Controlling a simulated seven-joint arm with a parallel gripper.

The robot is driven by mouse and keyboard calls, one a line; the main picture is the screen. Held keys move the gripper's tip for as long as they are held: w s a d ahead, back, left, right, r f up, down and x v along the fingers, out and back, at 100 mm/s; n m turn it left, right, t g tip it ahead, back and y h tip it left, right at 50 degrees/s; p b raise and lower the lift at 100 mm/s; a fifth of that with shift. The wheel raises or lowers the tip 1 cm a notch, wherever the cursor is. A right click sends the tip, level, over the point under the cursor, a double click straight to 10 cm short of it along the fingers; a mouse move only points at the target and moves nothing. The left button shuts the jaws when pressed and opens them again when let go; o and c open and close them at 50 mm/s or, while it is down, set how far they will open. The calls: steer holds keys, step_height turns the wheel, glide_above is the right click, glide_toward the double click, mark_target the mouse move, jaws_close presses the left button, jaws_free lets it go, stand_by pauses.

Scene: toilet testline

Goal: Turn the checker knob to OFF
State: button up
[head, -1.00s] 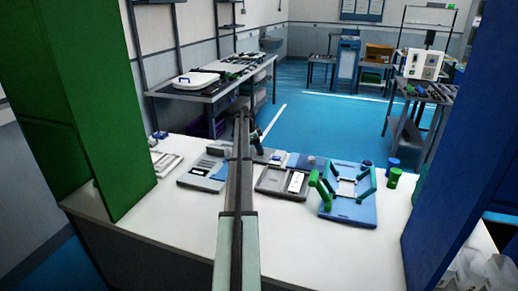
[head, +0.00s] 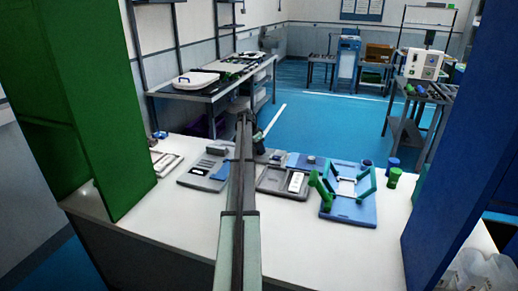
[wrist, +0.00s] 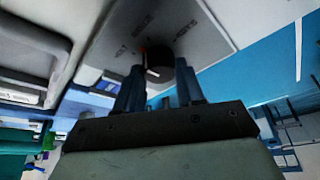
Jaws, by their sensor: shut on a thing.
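The checker knob (wrist: 160,60) is round and black with a white pointer line, on a light grey panel (wrist: 205,22) in the wrist view. Printed labels surround it, but they are blurred and I cannot read which says OFF. My gripper (wrist: 158,88) has its two fingers on either side of the knob and is shut on it. An orange-red mark shows beside the knob's left edge. In the head view my arm covers the middle of the bench and hides the knob.
The white bench (head: 300,235) holds a grey tray (head: 197,170), a blue fixture with green clamps (head: 350,212) and green and blue cylinders at the right. A green column (head: 80,100) stands at left, a blue one (head: 450,150) at right. The bench front is clear.

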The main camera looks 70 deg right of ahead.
steer(key=n, duration=0.2)
steer(key=n+t, duration=0.1)
steer(key=n, duration=0.1)
steer(key=shift+s+a+n+h, duration=0.1)
steer(key=shift+s+n+h, duration=0.1)
steer(key=shift+n+h, duration=0.15)
steer(key=n+t, duration=0.2)
steer(key=n, duration=0.1)
steer(key=shift+s+n, duration=0.1)
steer(key=shift+n, duration=0.25)
steer(key=n, duration=0.2)
steer(key=n+t, duration=0.1)
steer(key=n, duration=0.1)
steer(key=shift+s+t, duration=0.1)
steer(key=shift+t, duration=0.2)
steer(key=shift+d+n+t+y, duration=0.1)
steer(key=shift+n+t+y, duration=0.2)
steer(key=shift+n, duration=0.6)
steer(key=shift+d+n+t+y, duration=0.15)
steer(key=shift+n+t, duration=0.15)
steer(key=shift+n, duration=0.6)
steer(key=shift+a+n, duration=0.1)
steer(key=shift+n, duration=0.2)
steer(key=o, duration=1)
